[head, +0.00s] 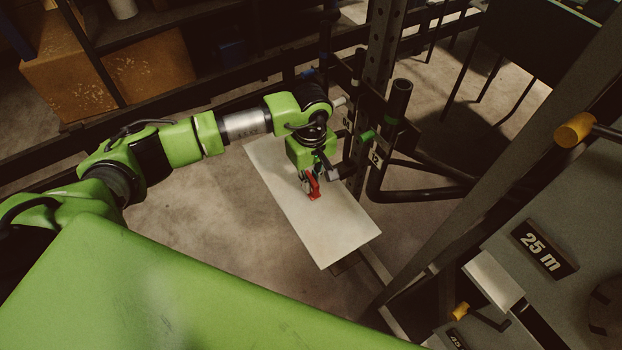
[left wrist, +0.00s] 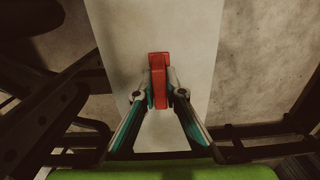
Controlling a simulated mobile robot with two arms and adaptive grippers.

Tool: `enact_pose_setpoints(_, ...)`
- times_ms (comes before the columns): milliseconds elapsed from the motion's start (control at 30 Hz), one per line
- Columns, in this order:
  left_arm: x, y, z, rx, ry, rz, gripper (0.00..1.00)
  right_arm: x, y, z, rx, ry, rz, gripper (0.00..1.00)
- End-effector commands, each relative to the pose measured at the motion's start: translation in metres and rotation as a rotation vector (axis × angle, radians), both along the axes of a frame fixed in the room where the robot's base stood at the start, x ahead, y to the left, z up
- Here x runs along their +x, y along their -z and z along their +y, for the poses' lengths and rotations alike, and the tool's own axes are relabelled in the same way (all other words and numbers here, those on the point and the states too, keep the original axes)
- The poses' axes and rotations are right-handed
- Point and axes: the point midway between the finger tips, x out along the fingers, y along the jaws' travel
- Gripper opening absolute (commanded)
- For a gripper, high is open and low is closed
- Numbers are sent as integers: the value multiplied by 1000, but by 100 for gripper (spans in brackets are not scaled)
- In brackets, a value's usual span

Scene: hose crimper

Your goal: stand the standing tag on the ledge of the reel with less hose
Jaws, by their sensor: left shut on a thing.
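My left gripper (head: 310,184) is shut on a red tag, the standing tag (head: 315,189), over a pale board (head: 345,235). In the left wrist view the tag (left wrist: 159,80) sits between the two fingers (left wrist: 159,98), with the pale board (left wrist: 190,30) behind it. I cannot tell whether the tag touches the board. A ledge (head: 492,277) juts out at the lower right, below a dark plate marked "25 m" (head: 543,249). No reel with hose shows clearly. My right gripper is not in view.
A dark rack with upright tubes (head: 398,100) and a tag marked "12" (head: 376,156) stands right beside the gripper. A slanted metal post (head: 480,190) crosses the right side. Cardboard boxes (head: 70,85) sit on shelving at the upper left. Bare floor lies left of the board.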

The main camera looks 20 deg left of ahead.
Motion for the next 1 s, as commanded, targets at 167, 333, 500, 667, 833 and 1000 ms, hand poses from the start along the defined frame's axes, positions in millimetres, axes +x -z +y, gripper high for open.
enact_pose_setpoints(167, 1, 9, 0, 0, -2, -2, 0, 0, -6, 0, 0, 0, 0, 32)
enact_pose_setpoints(333, 1, 9, 0, -1, -1, -3, 0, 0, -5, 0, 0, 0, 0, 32)
enact_pose_setpoints(500, 1, 13, 0, 0, -1, -3, 13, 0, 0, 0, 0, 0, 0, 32)
enact_pose_setpoints(667, 1, 11, 0, 0, -1, -2, 27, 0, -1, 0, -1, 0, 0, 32)
enact_pose_setpoints(833, 1, 11, 0, 0, -1, -2, 27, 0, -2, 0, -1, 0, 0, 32)
enact_pose_setpoints(1000, 1, 5, 0, 0, -2, -2, 27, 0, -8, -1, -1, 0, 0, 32)
